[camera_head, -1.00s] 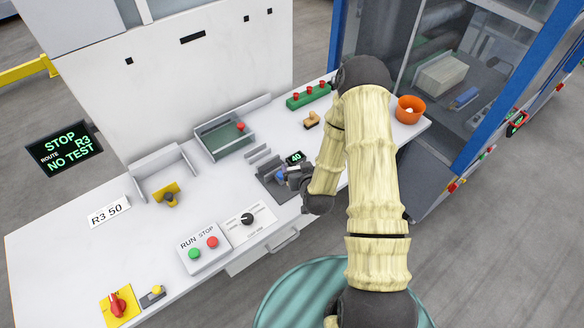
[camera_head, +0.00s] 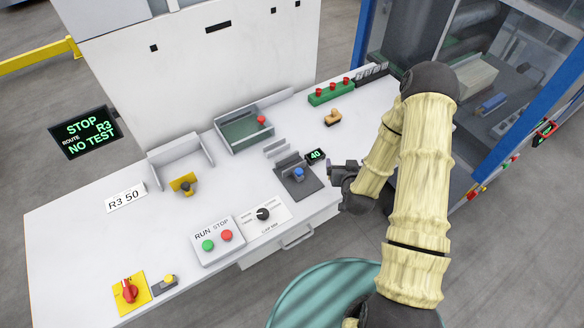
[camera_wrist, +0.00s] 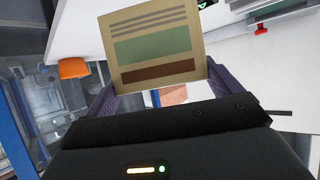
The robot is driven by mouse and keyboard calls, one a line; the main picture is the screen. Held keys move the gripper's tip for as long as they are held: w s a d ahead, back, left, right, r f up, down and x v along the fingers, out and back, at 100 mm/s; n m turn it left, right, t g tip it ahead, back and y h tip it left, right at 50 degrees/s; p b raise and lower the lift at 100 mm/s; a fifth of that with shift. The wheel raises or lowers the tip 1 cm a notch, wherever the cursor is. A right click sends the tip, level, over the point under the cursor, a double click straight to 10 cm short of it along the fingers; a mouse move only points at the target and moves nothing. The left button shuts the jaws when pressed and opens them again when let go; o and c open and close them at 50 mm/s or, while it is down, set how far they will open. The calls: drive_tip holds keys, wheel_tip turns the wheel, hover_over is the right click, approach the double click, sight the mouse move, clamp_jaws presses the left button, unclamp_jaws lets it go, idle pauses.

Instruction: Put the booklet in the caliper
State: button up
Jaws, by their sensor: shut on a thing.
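The booklet (camera_wrist: 153,46) is cream with thin grey lines, a green band and a brown band. In the wrist view it stands between the two fingers of my gripper (camera_wrist: 160,88), which is shut on it. In the head view my gripper (camera_head: 340,172) is just right of the caliper, near the table's front edge, and I cannot make out the booklet there. The caliper (camera_head: 297,183) is a dark device with a blue knob, beside a small display reading 40. No booklet shows in it.
A green tray (camera_head: 226,137), a green block with red knobs (camera_head: 331,93) and a tan piece (camera_head: 332,118) stand behind. A run/stop box (camera_head: 217,245) and dial plate (camera_head: 266,216) lie to the left front. An orange bowl (camera_wrist: 73,68) shows in the wrist view.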

drive_tip(key=w+a+r+n+g+y+b, duration=0.1)
drive_tip(key=w+a+r+n+y+b, duration=0.1)
drive_tip(key=a+b, duration=0.5)
drive_tip(key=w+a+r+n+g+y+b, duration=0.1)
drive_tip(key=w+a+n+y+b, duration=0.3)
drive_tip(key=a, duration=0.6)
drive_tip(key=w+r+b, duration=0.1)
drive_tip(key=w+b, duration=0.1)
drive_tip(key=b, duration=0.1)
drive_tip(key=shift+a+r+n+y+b, duration=0.25)
drive_tip(key=shift+a+n+y+b, duration=0.05)
drive_tip(key=shift+a+n+y, duration=0.1)
drive_tip(key=shift+w, duration=0.1)
drive_tip(key=shift+f+p, duration=0.4)
drive_tip(key=shift+f, duration=2.5)
drive_tip(key=shift+d+f+p, duration=0.1)
drive_tip(key=shift+f+p, duration=0.25)
drive_tip(key=shift+f, duration=1.75)
